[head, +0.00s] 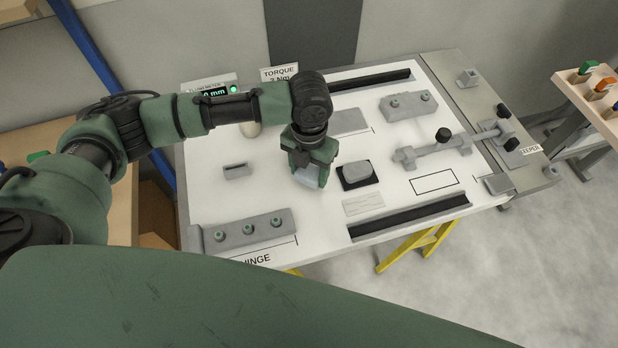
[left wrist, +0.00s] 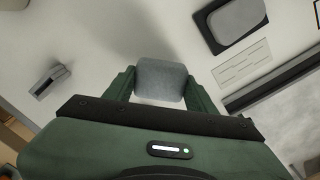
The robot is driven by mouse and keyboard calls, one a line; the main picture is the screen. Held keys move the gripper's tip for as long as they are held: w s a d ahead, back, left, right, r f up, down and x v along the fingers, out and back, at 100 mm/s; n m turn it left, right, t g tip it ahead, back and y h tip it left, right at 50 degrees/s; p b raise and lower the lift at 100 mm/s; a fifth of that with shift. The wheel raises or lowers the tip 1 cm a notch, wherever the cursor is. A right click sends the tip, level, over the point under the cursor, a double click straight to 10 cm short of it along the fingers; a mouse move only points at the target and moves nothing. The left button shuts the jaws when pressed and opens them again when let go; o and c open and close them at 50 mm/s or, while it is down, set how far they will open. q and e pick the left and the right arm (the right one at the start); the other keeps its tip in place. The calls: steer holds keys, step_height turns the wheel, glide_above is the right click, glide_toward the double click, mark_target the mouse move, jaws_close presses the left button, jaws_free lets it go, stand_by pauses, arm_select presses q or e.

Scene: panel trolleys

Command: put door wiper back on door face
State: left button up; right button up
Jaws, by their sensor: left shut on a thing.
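My left gripper (head: 312,172) points down over the middle of the white door face (head: 214,200) and is shut on a pale grey-blue pad, which looks like the door wiper (head: 307,182). In the left wrist view the wiper (left wrist: 161,80) sits between both fingers, a rounded block with a mottled surface. It appears low over the white face; I cannot tell if it touches. A rounded grey block (head: 357,171) on a black base lies just right of the gripper. My right gripper is not in view.
A small slotted grey block (head: 236,171) lies left of the gripper. A hinge bar with knobs (head: 249,231) is at front left, a latch bar (head: 433,150) at right. Black strips (head: 409,217) run along the front and back. Free white face surrounds the gripper.

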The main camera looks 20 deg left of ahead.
mark_target(309, 182)
arm_select(q)
step_height(309, 182, down, 3)
steer(key=shift+s+f+p, duration=0.1)
steer(key=shift+f+p, duration=0.1)
steer(key=shift+p, duration=0.1)
steer(key=shift+f, duration=0.35)
steer(key=shift+f, duration=0.2)
steer(key=o, duration=1.2)
